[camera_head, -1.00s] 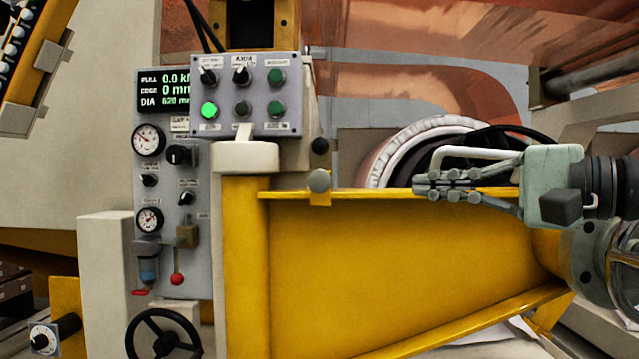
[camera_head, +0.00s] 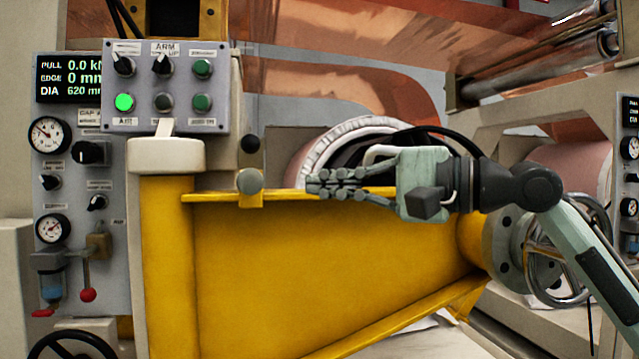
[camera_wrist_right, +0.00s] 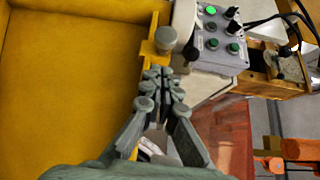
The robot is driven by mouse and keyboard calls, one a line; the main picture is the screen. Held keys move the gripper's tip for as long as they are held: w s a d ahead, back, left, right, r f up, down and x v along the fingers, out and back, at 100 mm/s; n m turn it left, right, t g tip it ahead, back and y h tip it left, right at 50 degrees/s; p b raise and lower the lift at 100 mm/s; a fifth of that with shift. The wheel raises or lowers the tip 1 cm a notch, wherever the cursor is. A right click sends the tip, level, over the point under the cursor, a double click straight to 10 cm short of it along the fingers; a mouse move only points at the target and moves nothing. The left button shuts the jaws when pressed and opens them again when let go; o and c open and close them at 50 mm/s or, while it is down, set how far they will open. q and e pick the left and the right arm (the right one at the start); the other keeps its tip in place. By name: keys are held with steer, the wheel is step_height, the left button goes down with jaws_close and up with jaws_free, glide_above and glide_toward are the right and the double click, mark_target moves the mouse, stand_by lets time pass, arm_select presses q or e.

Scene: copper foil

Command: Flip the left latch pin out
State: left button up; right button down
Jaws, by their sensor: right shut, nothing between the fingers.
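A round grey knob (camera_head: 249,181), which looks like the left latch pin, sits in a small yellow bracket at the left end of the yellow arm's top edge (camera_head: 225,196). It also shows in the right wrist view (camera_wrist_right: 165,37), just beyond the fingertips. My right gripper (camera_head: 312,185) is shut and empty, pointing left along the top edge. A short gap separates its tips from the knob in the head view. In the right wrist view the closed fingers (camera_wrist_right: 158,75) point at the bracket. My left gripper is out of view.
A black ball knob (camera_head: 249,144) is just above the grey knob. A grey button box (camera_head: 165,85) and gauge panel (camera_head: 85,230) stand to the left. A white-rimmed roll (camera_head: 330,150) and copper foil (camera_head: 340,90) lie behind my gripper.

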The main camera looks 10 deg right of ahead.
mark_target(251, 181)
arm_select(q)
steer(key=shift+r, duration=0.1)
arm_select(e)
steer(key=x, duration=0.7)
steer(key=shift+w+a, duration=0.2)
steer(key=shift+a, duration=0.1)
